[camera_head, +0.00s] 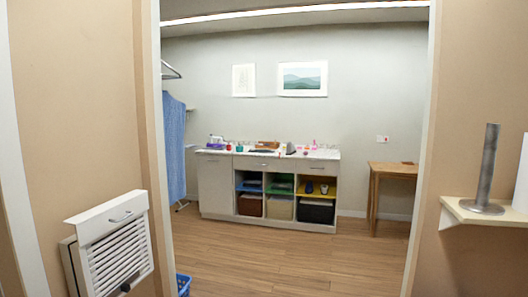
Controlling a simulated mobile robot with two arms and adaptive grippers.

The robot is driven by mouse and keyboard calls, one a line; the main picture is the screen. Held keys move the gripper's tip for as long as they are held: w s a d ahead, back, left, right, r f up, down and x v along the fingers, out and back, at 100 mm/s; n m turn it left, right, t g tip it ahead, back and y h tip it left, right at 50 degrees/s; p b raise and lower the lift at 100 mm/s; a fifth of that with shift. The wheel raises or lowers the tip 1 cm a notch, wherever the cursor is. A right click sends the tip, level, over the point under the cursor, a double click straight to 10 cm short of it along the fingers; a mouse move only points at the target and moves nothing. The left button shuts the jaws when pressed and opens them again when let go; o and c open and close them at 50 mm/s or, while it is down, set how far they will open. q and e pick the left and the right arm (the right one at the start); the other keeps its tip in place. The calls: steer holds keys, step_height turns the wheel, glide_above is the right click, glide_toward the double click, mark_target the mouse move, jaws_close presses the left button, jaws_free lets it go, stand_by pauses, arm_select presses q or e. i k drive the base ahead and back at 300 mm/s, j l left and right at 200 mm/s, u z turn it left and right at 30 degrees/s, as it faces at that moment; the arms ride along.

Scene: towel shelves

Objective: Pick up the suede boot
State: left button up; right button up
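I cannot make out a suede boot anywhere in the head view. Small items stand on a white counter unit (213,186) across the room, too small to identify for certain. One is a low brown thing (266,145) near the counter's middle. Neither of my grippers shows in this view.
A doorway frames the room, with open wood floor (275,262) beyond. A white louvred unit (118,250) is on the left wall, a blue basket (184,284) by the left jamb. A wooden table (391,170) stands at right. A shelf (462,215) juts from the near right wall.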

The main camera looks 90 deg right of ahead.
mark_target(289, 150)
steer(key=z, duration=3)
steer(key=i+j+u, duration=0.2)
steer(key=i, duration=0.5)
steer(key=i+l+u, duration=0.15)
steer(key=i, duration=2.9)
steer(key=i+j, duration=0.1)
steer(key=i, duration=0.95)
steer(key=i+z, duration=0.1)
steer(key=i, duration=0.9)
steer(key=i+j, duration=0.2)
steer(key=i, duration=0.85)
